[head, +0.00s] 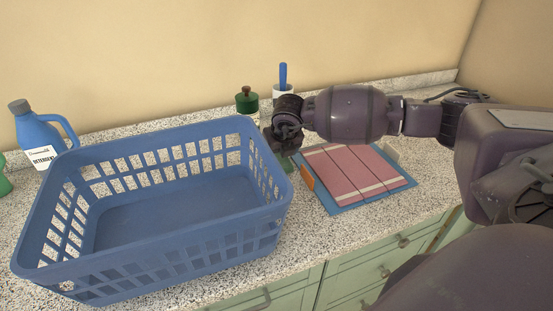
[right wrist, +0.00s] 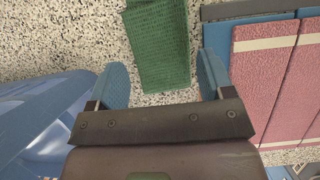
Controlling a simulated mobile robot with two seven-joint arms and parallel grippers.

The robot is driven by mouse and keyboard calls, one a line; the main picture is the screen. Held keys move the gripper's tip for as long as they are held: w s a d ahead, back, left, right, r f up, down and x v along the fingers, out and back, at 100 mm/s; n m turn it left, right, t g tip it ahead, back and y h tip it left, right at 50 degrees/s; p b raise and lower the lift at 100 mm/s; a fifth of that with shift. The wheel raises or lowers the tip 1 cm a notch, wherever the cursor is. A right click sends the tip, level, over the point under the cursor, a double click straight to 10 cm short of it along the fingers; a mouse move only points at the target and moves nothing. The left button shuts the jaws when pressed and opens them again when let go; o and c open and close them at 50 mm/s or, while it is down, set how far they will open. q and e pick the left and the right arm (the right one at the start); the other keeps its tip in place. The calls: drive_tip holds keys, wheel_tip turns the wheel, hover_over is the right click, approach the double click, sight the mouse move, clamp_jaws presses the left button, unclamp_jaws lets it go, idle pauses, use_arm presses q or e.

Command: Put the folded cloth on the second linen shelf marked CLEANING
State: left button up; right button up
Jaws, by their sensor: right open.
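A green waffle-textured cloth (right wrist: 158,45) lies on the speckled counter in the right wrist view, looking like a narrow folded strip. In the head view it is mostly hidden behind my right gripper (head: 281,147). In the right wrist view that gripper (right wrist: 163,75) is open, its two blue fingertips on either side of the green cloth and apart from it. A pink folded cloth with cream stripes (head: 345,172) lies flat on a blue board (head: 374,200) to the right; it also shows in the right wrist view (right wrist: 262,75). No shelf marked CLEANING is in view. My left gripper is out of view.
An empty blue laundry basket (head: 150,257) fills the counter's left. Behind it stand a blue detergent bottle (head: 40,134), a dark green lidded container (head: 246,101) and a blue-handled item (head: 283,76). Green drawers (head: 355,270) lie below the counter's front edge.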

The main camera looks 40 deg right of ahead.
sight(277, 155)
drive_tip(key=shift+x, duration=1.7)
drive_tip(key=shift+w+r, duration=0.1)
drive_tip(key=c, duration=0.6)
drive_tip(key=shift+r, duration=0.1)
